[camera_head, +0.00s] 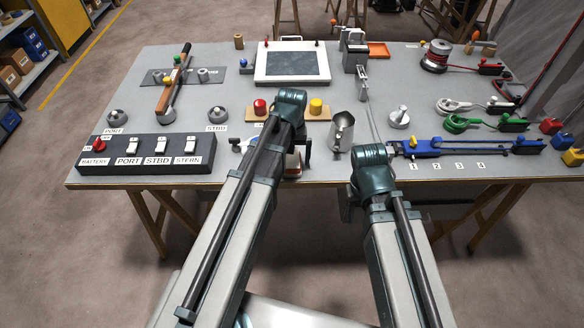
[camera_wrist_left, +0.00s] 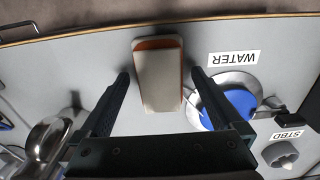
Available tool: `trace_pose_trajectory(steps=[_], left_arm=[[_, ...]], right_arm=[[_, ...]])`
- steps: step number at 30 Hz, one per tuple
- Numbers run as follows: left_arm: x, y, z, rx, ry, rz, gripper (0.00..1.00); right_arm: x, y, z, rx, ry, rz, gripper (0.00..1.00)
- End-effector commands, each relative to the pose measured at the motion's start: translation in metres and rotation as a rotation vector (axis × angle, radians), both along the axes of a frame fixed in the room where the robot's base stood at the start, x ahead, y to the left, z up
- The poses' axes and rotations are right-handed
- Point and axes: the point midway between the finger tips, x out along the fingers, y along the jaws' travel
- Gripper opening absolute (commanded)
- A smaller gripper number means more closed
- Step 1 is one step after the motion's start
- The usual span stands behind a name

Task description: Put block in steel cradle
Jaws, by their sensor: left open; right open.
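The block (camera_wrist_left: 160,82) is pale beige with an orange-brown layer at one end. In the left wrist view it lies between the two fingers of my open left gripper (camera_wrist_left: 158,85), with a gap on both sides. In the head view the block (camera_head: 292,165) shows only partly, behind my left arm near the table's front edge. My left gripper (camera_head: 285,155) is mostly hidden there by its own arm. My right gripper (camera_head: 350,200) is open at the front edge, mostly hidden under its wrist. I cannot make out for sure which thing is the steel cradle.
A blue-centred round dish (camera_wrist_left: 232,105) by the WATER label stands close beside the block. A metal jug (camera_head: 342,131) stands to the right of my left gripper. A switch panel (camera_head: 150,155) fills the front left; a blue clamp (camera_head: 450,147) lies right. A framed dark slab (camera_head: 292,63) lies farther back.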

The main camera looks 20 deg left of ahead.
Motion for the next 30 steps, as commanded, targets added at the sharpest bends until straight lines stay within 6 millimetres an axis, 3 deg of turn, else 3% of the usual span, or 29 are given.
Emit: trace_pose_trajectory(steps=[7,23,30], left_arm=[[-0.0002,0.0002,-0.0006,0.0,0.0,0.0,0.98],[-0.0002,0.0002,-0.0006,0.0,0.0,0.0,0.03],[-0.0001,0.0002,0.0003,0.0,0.0,0.0,0.0]], right_arm=[[0.0,0.0,-0.0006,0.0,0.0,0.0,0.5],[0.0,0.0,-0.0006,0.0,0.0,0.0,0.5],[0.0,0.0,0.0003,0.0,0.0,0.0,0.5]])
